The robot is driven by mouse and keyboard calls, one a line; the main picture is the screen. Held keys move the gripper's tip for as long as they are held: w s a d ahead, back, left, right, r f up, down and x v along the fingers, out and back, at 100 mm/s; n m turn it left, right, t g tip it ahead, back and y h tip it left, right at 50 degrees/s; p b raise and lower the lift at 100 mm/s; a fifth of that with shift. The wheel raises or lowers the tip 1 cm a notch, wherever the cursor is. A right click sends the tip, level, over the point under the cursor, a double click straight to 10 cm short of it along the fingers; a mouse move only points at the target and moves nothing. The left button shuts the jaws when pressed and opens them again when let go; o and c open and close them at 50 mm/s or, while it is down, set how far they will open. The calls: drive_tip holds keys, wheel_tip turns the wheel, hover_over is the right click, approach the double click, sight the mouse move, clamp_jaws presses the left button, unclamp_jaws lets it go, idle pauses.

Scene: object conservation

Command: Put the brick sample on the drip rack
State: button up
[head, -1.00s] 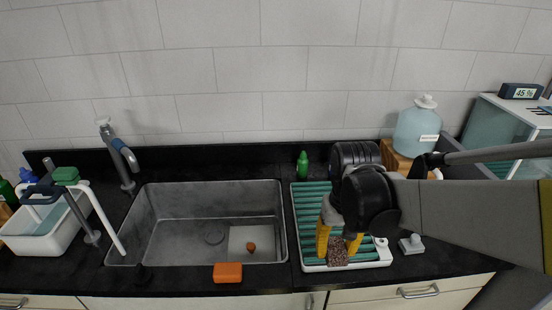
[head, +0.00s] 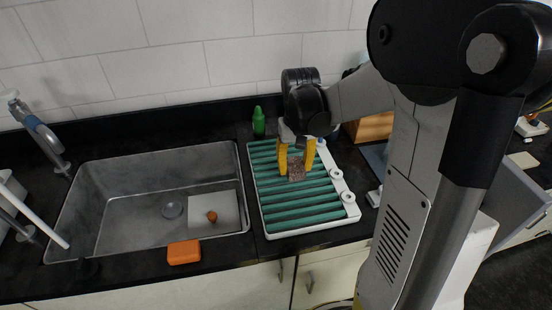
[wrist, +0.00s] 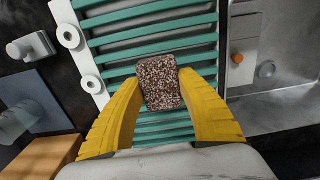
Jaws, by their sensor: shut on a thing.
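The brick sample (head: 296,168) is a small speckled brown block. In the wrist view the brick sample (wrist: 160,82) sits between the two yellow fingers of my gripper (wrist: 159,90), which touch its sides. In the head view my gripper (head: 297,160) points down over the middle of the drip rack (head: 318,231), a white tray with green slats. The drip rack (wrist: 104,52) also fills the middle of the wrist view behind the brick. I cannot tell whether the brick's underside touches the slats.
A steel sink (head: 115,190) lies left of the rack, with a pale plate and a small orange-brown piece in it. An orange block (head: 184,252) lies on the front rim. A green bottle (head: 258,122) stands behind the rack. A wooden block (head: 374,127) is at the back right.

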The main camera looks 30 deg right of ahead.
sight(293, 176)
drive_tip(key=shift+w+d+f, duration=0.15)
drive_tip(key=shift+w+f, duration=0.25)
drive_tip(key=shift+f, duration=0.05)
drive_tip(key=shift+f+b, duration=0.95)
drive_tip(key=shift+f, duration=0.85)
drive_tip(key=shift+f, duration=0.1)
drive_tip(key=o, duration=1.3)
drive_tip(key=shift+c, duration=0.2)
